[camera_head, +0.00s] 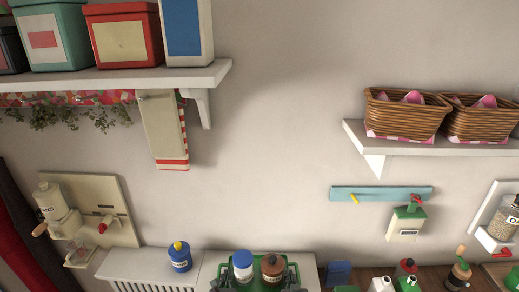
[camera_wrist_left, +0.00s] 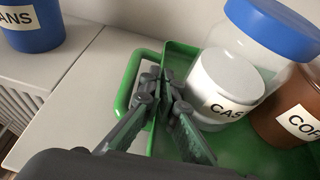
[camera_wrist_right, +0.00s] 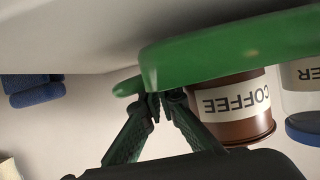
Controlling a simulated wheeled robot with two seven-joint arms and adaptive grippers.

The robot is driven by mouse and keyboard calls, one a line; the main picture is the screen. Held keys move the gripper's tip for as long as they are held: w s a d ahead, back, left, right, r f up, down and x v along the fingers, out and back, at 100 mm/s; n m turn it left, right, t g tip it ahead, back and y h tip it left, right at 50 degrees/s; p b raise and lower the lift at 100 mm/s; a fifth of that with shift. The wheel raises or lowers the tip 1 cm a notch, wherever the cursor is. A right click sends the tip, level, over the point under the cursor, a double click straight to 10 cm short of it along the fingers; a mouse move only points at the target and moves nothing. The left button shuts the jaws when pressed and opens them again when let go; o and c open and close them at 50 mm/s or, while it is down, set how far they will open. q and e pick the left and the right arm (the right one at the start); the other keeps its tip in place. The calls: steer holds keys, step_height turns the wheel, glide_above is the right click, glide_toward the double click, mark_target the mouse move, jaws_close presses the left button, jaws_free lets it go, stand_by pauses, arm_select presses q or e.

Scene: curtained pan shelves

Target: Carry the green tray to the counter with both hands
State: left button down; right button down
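The green tray (camera_head: 233,287) is at the bottom middle of the head view, cut off by the edge. It carries a blue-lidded jar (camera_head: 242,262), a brown coffee jar (camera_head: 273,265) and a white-lidded jar (camera_wrist_left: 225,85). In the left wrist view, my left gripper (camera_wrist_left: 160,76) has its fingers closed together over the tray's side wall beside the green handle (camera_wrist_left: 127,85). In the right wrist view, which is upside down, my right gripper (camera_wrist_right: 160,98) is closed at the tray's other end, against the green edge (camera_wrist_right: 220,48). The exact grip there is partly hidden.
A blue canister (camera_head: 180,257) stands on the white radiator cover (camera_head: 150,265) left of the tray. Right of it is a wooden surface (camera_head: 376,271) with bottles (camera_head: 405,268) and a blue block (camera_head: 339,273). Shelves with boxes (camera_head: 124,36) and baskets (camera_head: 405,113) hang above.

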arm_select(q)
steer(key=shift+f+b, duration=0.45)
steer(key=shift+f, duration=0.2)
arm_select(e)
steer(key=shift+f, duration=0.65)
arm_select(q)
steer(key=shift+r, duration=0.1)
